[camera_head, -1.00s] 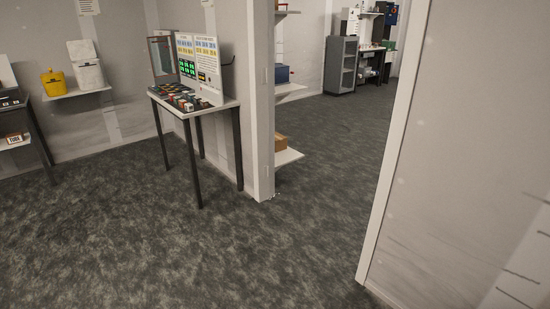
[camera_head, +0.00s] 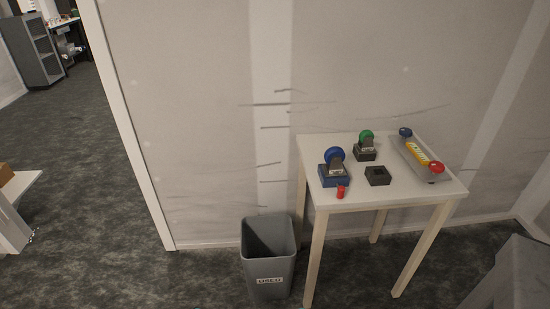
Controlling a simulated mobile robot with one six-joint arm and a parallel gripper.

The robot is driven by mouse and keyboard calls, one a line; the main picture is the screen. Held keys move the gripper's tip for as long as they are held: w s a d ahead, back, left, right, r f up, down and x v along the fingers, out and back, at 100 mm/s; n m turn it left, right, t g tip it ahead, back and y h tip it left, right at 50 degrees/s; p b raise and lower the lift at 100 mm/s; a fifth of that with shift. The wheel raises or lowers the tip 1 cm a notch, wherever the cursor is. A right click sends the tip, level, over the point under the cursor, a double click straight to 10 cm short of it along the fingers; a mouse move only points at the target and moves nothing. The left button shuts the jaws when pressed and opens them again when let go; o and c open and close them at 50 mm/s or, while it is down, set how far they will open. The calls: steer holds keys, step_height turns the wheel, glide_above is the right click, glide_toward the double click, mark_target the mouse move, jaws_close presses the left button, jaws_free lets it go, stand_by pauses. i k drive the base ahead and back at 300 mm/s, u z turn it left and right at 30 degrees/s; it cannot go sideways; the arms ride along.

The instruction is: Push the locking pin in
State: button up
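No part is clearly recognisable as a locking pin at this distance. A small white table (camera_head: 400,195) stands against the wall at right. On it, a device with a blue round head and blue base (camera_head: 334,168) stands at front left. A small red cylinder (camera_head: 340,191) is at its front. A device with a green round head and dark base (camera_head: 365,146) stands behind. A dark square block with a recess (camera_head: 377,176) lies near the middle. A grey tray (camera_head: 411,161) at right bears a yellow labelled piece, a blue knob and a red knob. My gripper is not in view.
A grey bin labelled USED (camera_head: 268,262) stands on the floor left of the table. A grey box-like shape (camera_head: 515,275) is at the bottom right corner. A doorway edge (camera_head: 128,130) is at left, with open carpet (camera_head: 75,150) beyond it.

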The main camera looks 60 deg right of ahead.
mark_target(341, 189)
steer(key=z, duration=0.05)
steer(key=k, duration=1)
steer(key=z, duration=0.7)
steer(key=i, duration=1.05)
steer(key=z, duration=1)
